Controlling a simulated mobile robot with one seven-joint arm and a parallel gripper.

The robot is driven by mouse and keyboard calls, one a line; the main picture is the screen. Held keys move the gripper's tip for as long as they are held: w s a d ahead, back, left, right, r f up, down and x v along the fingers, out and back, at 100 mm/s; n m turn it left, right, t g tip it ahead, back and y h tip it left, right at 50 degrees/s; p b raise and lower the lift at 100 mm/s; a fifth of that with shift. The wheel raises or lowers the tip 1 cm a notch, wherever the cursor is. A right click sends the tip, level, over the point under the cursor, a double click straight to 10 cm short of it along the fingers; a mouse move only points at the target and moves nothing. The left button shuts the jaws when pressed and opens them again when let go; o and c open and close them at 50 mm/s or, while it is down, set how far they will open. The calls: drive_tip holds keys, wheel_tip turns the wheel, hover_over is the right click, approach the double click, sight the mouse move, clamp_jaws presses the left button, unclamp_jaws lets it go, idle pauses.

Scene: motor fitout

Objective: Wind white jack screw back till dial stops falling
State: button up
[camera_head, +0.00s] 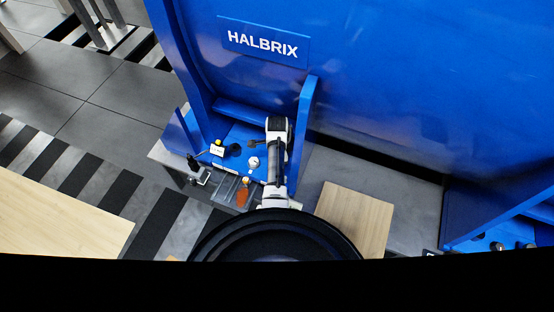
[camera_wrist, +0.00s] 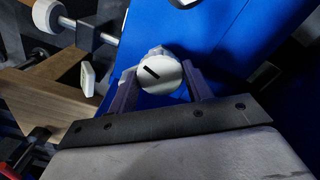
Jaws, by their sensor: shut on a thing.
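In the wrist view my gripper (camera_wrist: 162,88) is shut on a round white screw head (camera_wrist: 172,84), one finger on each side. The head's flat face points at the camera and carries a short black slanting mark. A blue plate lies behind it. The screw's shank is hidden. In the head view my arm hides the gripper and the screw it holds. A small white round thing (camera_head: 254,162) stands left of my arm; it may be the dial, but its face is too small to read.
Another white knob (camera_wrist: 47,15) on a metal rod stands at the upper left of the wrist view, near a wooden block (camera_wrist: 45,105). The blue motor housing (camera_head: 400,70) rises behind the foot.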

drive_tip(key=shift+n, duration=0.3)
drive_tip(key=n+p, duration=0.1)
drive_tip(key=n, duration=0.2)
drive_tip(key=shift+r+p, duration=0.1)
drive_tip(key=shift+p, duration=0.25)
drive_tip(key=n+p, duration=0.1)
drive_tip(key=n, duration=0.3)
drive_tip(key=shift+n, duration=0.3)
drive_tip(key=n+p, duration=0.1)
drive_tip(key=n, duration=0.2)
drive_tip(key=shift+d+n, duration=0.1)
drive_tip(key=shift+n, duration=0.2)
drive_tip(key=shift+n+p, duration=0.35)
drive_tip(key=shift+n, duration=1.45)
drive_tip(key=o, duration=1)
